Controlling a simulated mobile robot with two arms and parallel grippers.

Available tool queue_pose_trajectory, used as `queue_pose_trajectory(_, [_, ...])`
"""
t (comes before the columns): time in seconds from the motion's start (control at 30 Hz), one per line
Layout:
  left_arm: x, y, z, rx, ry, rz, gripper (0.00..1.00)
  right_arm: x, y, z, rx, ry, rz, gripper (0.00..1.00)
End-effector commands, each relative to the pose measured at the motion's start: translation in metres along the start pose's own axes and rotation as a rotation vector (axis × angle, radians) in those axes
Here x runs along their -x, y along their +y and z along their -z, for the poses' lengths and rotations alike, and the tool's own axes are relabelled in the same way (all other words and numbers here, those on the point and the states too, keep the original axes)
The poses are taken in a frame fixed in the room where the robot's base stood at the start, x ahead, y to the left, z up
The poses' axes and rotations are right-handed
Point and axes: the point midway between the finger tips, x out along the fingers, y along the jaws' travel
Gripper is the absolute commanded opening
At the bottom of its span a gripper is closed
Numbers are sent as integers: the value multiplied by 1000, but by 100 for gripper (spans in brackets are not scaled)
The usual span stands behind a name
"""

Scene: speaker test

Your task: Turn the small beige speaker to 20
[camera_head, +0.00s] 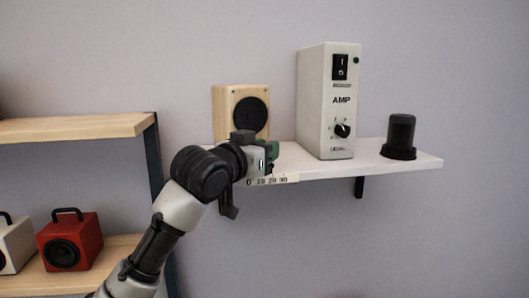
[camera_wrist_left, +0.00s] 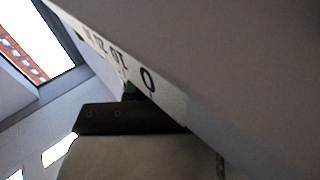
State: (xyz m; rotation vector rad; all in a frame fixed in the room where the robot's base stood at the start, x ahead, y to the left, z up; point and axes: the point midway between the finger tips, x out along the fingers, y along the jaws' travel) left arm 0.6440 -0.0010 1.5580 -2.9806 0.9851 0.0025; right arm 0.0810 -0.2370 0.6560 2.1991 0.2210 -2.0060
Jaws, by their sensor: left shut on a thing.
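The small beige speaker (camera_head: 240,105) stands upright at the left end of the white wall shelf, its round black cone facing out. My left gripper (camera_head: 268,157) is at the shelf's front edge, just below and in front of the speaker, hiding its lower part. It is shut on a small dark green piece (camera_head: 273,150), mostly hidden by the jaws. A white scale strip (camera_head: 275,180) marked 0, 10, 20, 30 is on the front edge below. In the left wrist view the strip (camera_wrist_left: 160,90) appears inverted, beside a dark finger (camera_wrist_left: 130,118). No pointer reading is visible. My right gripper is not in view.
A white AMP box (camera_head: 325,120) with a switch and level knob stands right of the speaker. A black cylinder (camera_head: 400,135) stands at the right end of the white shelf (camera_head: 370,172). A wooden rack (camera_head: 75,127) at left holds a red speaker (camera_head: 68,240) and a white one (camera_head: 14,243).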

Motion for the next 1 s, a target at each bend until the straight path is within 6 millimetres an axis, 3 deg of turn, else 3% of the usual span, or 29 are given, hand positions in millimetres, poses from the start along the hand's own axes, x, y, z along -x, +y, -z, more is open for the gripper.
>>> queue_pose_trajectory(0.3, [0, 2, 2, 1, 5, 5, 0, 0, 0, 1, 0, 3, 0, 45])
queue_pose_trajectory(0.33, [0, 2, 2, 1, 5, 5, 23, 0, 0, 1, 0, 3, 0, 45])
queue_pose_trajectory(0.47, [0, 1, 2, 1, 4, 6, 43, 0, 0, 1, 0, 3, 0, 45])
queue_pose_trajectory(0.77, [2, 1, 0, 1, 3, 6, 43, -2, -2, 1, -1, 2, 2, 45])
queue_pose_trajectory(1.0, [34, 1, -4, -3, 6, 7, 43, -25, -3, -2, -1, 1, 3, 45])
